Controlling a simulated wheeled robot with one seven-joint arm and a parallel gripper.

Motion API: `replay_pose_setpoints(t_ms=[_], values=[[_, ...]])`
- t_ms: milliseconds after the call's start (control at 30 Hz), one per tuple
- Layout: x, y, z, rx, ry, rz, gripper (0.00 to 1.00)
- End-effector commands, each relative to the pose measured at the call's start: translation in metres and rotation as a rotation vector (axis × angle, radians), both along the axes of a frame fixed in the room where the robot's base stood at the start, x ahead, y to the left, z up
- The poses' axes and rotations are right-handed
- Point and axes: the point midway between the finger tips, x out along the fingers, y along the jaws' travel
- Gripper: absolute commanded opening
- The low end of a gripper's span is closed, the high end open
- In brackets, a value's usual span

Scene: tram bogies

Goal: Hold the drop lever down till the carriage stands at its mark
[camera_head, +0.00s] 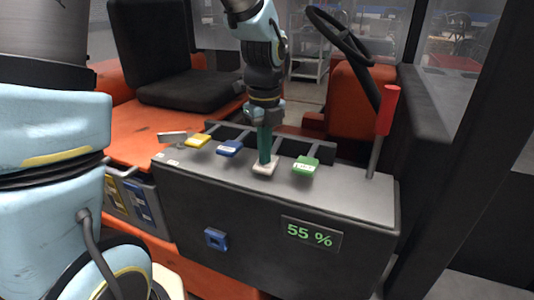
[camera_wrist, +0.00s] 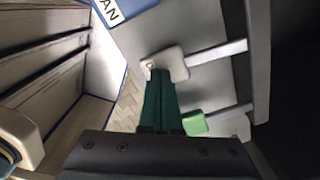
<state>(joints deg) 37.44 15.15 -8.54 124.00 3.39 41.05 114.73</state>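A row of paddle levers stands on the dark grey console (camera_head: 340,192): yellow (camera_head: 197,141), blue (camera_head: 229,148), white (camera_head: 264,169) and green (camera_head: 306,165). My gripper (camera_head: 265,160) points down with its teal fingers together, tips at the white lever's paddle. In the wrist view, my gripper's tips (camera_wrist: 159,72) overlap the white paddle (camera_wrist: 172,65), with nothing visible between them. The white paddle sits lower in the picture than the line of its neighbours. No label on it is readable. The display (camera_head: 310,234) reads 55 %. The carriage and its mark are not identifiable.
A red-handled lever (camera_head: 388,110) rises at the console's right end. A blue button (camera_head: 215,238) is on the front face. A steering wheel (camera_head: 340,35) and black seat (camera_head: 185,85) stand behind. In the wrist view, the green paddle (camera_wrist: 194,123) is close beside my fingers.

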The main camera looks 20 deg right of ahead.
Motion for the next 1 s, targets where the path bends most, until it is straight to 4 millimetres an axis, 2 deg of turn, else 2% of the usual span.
replay_pose_setpoints(t_ms=[167,600,1000], values=[[0.000,0.000,0.005,0.000,0.000,0.000,0.00],[0.000,0.000,0.066,0.000,0.000,-0.001,0.00],[0.000,0.000,0.067,0.000,0.000,0.000,0.00]])
